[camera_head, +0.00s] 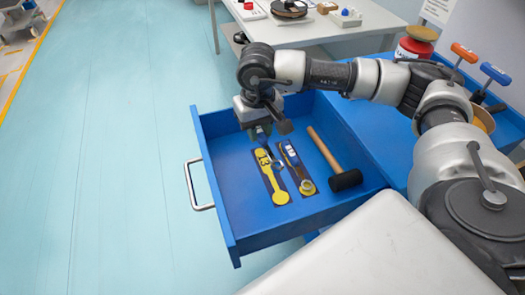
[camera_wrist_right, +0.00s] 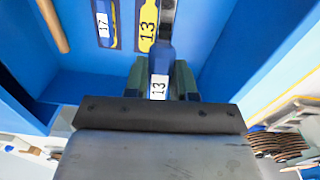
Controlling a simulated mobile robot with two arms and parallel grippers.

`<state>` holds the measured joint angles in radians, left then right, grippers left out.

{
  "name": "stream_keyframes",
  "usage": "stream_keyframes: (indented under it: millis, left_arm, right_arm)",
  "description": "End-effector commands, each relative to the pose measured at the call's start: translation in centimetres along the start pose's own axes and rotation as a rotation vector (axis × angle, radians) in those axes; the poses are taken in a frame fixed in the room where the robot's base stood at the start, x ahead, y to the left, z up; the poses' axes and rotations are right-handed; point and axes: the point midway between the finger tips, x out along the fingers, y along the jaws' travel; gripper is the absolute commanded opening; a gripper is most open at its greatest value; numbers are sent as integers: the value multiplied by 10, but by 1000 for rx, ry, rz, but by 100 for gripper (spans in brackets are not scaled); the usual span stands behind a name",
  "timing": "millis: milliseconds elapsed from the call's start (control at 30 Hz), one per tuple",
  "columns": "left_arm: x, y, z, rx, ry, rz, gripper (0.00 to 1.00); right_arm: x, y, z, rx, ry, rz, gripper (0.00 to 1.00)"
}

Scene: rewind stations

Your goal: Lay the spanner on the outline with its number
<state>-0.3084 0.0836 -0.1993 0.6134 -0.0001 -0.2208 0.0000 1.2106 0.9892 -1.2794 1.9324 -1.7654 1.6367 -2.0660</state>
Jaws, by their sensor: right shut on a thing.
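My right gripper (camera_head: 261,128) is shut on the spanner (camera_wrist_right: 160,57), which has a blue handle and a white label reading 13. The yellow outline numbered 13 (camera_head: 271,182) lies on a dark strip, bare, close by the held spanner. It also shows in the right wrist view (camera_wrist_right: 147,28). Beside it, a blue-handled spanner labelled 17 (camera_wrist_right: 102,22) lies on its own strip (camera_head: 291,155). My left gripper is not in view.
A mallet (camera_head: 328,157) with a wooden handle and black head lies in the drawer, right of the strips. The drawer walls and silver handle (camera_head: 198,185) stand around. A white table (camera_head: 330,24) is behind. The drawer's left floor is clear.

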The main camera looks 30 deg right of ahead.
Motion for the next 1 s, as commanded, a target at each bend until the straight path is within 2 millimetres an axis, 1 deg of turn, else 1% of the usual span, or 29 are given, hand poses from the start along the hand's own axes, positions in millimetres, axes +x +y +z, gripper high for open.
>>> stream_keyframes:
  millis: [33, 100, 200, 267, 500, 733, 900, 1000]
  left_arm:
    - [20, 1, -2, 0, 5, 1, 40]
    - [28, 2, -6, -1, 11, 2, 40]
    - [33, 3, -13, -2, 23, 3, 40]
    - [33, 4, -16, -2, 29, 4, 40]
    - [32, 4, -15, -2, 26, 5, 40]
    - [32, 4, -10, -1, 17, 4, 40]
    - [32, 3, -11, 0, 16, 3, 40]
    - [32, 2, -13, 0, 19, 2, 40]
  right_arm:
    - [18, 8, -2, 24, 4, -2, 0]
    - [25, 15, -2, 45, 2, -7, 0]
    - [32, 21, -2, 64, 0, -11, 0]
    - [38, 22, -2, 70, -3, -13, 0]
    - [80, 22, -1, 70, -5, -13, 0]
    - [99, 22, -1, 70, -4, -13, 0]
    - [123, 21, -1, 70, -5, -13, 0]
    - [130, 21, -1, 70, -2, -14, 0]
